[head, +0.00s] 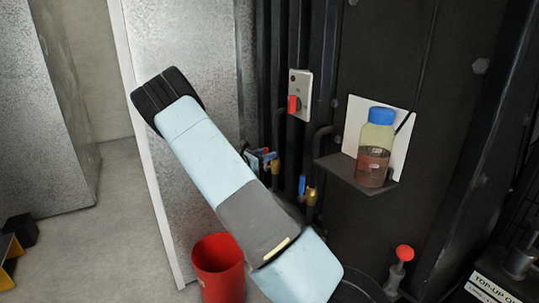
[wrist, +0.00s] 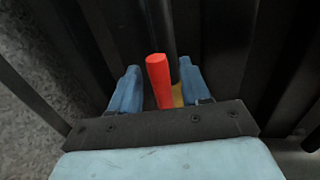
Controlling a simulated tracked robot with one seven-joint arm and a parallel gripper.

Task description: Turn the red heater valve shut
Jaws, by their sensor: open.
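The red heater valve shows in the wrist view as a red lever handle (wrist: 160,80), with a bit of brass body (wrist: 178,95) behind it. My gripper (wrist: 158,70) is open. Its two blue fingers stand on either side of the red handle, with a visible gap on the left; contact on the right is hard to tell. In the head view a small part of the red handle (head: 266,150) shows beside my gripper (head: 258,158), above a brass fitting (head: 275,168). My arm hides much of this area.
A blue-handled valve (head: 302,185) stands close to the right. A plate with a red rotary switch (head: 292,104) is above. A bottle (head: 375,150) stands on a small shelf (head: 355,178). A red bucket (head: 220,270) and red knob (head: 405,253) are lower. Open floor lies left.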

